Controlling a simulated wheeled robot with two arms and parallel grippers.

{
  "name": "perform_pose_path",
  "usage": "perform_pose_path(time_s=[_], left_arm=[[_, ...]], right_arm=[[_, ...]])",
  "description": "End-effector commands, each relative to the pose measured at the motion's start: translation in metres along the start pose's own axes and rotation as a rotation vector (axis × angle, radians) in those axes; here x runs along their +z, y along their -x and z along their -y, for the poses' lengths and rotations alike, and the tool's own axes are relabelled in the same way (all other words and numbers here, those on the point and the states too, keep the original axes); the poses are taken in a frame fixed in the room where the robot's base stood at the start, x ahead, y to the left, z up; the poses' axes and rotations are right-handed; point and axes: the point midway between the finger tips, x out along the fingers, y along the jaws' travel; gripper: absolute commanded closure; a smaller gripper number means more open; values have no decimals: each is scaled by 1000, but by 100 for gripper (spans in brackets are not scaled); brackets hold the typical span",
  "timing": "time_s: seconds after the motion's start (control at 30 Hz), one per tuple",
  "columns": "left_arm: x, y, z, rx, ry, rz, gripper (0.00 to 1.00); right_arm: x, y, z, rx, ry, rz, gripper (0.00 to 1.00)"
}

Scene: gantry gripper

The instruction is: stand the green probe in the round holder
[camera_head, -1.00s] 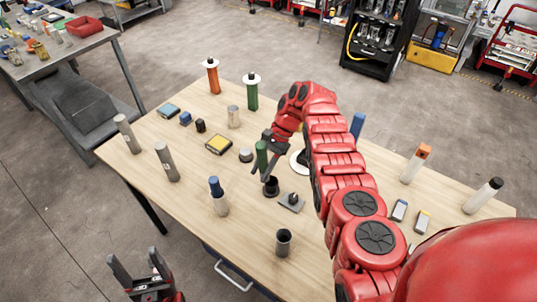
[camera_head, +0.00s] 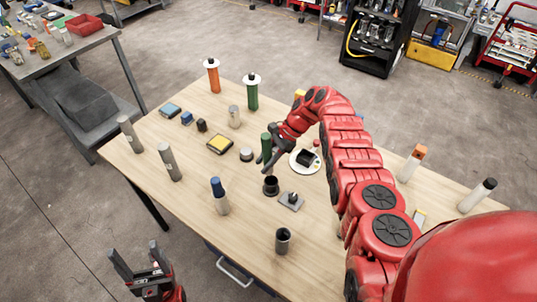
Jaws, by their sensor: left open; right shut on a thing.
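The green probe (camera_head: 266,143) is upright in my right gripper (camera_head: 267,158), which is shut on it. The probe shows just behind a small black round holder (camera_head: 271,185) in the head view. Its lower end is partly hidden by the fingers, and I cannot tell its height above the table. A second dark round cup (camera_head: 283,241) stands nearer the front edge; both cups look empty. My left gripper (camera_head: 136,258) is open and empty, off the table's front left edge.
A grey block with a peg (camera_head: 291,200) stands beside the black holder. A white round dish (camera_head: 306,162) is right of my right gripper. A blue-topped cylinder (camera_head: 219,196) stands left.

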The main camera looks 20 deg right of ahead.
Motion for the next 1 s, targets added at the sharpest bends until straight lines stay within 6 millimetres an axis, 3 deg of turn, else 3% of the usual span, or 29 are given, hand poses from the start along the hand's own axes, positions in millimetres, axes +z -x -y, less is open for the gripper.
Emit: perform_pose_path(time_s=[0.4, 1.0], left_arm=[[-4, -26, 1, 0, 0, 0, 26], [-5, -31, 2, 0, 0, 0, 26]], right_arm=[[-7, 17, 7, -143, -185, 48, 100], [-7, 17, 9, -164, -219, 57, 100]])
